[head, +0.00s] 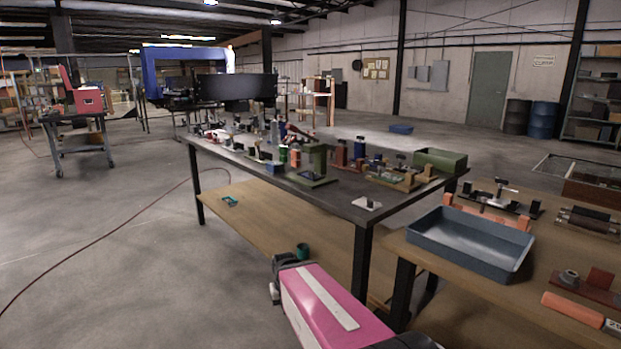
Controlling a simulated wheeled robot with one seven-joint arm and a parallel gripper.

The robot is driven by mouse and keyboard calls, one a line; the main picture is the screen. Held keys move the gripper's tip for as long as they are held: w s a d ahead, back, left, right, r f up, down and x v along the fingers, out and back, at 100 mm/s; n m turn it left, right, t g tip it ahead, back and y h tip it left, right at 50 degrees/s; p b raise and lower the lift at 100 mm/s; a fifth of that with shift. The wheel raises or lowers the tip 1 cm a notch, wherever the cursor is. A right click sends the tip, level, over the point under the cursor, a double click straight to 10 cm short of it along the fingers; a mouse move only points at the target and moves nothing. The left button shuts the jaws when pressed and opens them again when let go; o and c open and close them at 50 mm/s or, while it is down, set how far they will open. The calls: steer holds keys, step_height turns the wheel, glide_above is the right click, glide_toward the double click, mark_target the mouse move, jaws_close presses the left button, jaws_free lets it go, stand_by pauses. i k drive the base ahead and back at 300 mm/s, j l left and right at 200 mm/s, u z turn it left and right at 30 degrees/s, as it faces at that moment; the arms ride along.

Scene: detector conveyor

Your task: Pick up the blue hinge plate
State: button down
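I cannot make out the blue hinge plate with certainty. A small blue piece (273,167) sits near the front edge of the dark-topped workbench (335,198), among many small parts, but its shape is too small to tell. A small teal, frame-like piece (230,201) lies on the wooden lower shelf (275,218) of that bench. My pink arm link shows at the bottom centre, in front of the bench. No gripper fingers can be made out in the head view.
A blue-grey tray (470,243), empty, stands on a wooden table (455,285) at the right. A green bin (441,160) is at the bench's right end. A white plate with a knob (367,203) lies near the bench's front corner.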

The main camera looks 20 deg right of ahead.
mark_target(311, 173)
steer(key=i+j, duration=0.1)
steer(key=j, duration=1.45)
steer(key=i, duration=0.05)
